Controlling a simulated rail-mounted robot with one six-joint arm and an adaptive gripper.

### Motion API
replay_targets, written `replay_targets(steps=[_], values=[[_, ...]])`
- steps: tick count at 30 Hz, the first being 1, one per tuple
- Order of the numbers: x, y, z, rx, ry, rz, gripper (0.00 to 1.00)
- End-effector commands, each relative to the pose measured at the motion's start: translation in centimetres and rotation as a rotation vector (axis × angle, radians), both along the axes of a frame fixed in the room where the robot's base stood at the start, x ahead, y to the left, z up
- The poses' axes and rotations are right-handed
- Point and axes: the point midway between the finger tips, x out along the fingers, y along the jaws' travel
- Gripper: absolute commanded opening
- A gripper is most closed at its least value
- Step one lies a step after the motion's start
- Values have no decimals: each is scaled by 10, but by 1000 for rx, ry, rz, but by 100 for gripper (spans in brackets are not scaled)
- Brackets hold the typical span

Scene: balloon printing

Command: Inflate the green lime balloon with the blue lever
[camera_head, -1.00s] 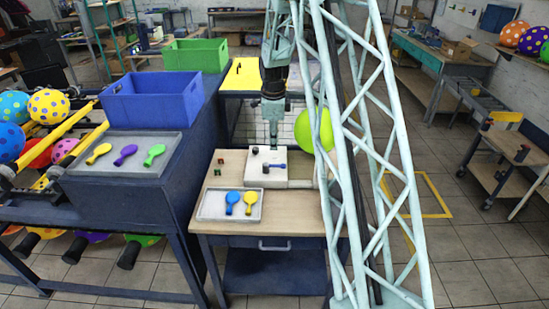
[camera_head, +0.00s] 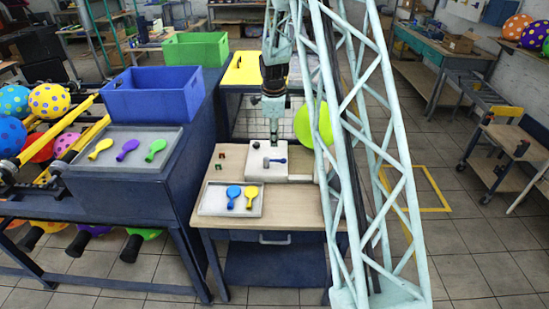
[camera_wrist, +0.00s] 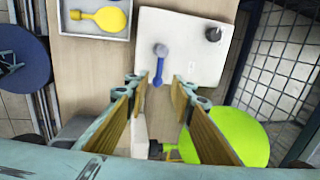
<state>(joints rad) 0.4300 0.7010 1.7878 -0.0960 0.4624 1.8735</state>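The lime green balloon (camera_head: 304,126) is round and inflated, at the right of the white machine box (camera_head: 256,170), and partly hidden by my truss-like column. It also shows at the lower right in the wrist view (camera_wrist: 245,135). The blue lever (camera_wrist: 157,71) lies on top of the box, with a grey round pivot at one end; in the head view it points right (camera_head: 279,160). My gripper (camera_wrist: 158,82) is open and empty, its fingers apart with the lever's free end between or just beyond the tips. It hangs above the box in the head view (camera_head: 273,136); contact cannot be told.
A black knob (camera_wrist: 213,34) stands on the box. A tray (camera_head: 208,208) with a blue and a yellow flat balloon lies on the table. At the left are a tray (camera_head: 105,165) of flat balloons, a blue bin (camera_head: 150,100) and a green bin (camera_head: 195,55).

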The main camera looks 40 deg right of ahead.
Motion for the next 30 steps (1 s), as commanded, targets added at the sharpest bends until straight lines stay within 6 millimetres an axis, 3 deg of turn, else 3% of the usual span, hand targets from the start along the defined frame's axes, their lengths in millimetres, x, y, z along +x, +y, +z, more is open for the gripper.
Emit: replay_targets(steps=[30], values=[[14, -11, -94, 1, 1, 0, 22]])
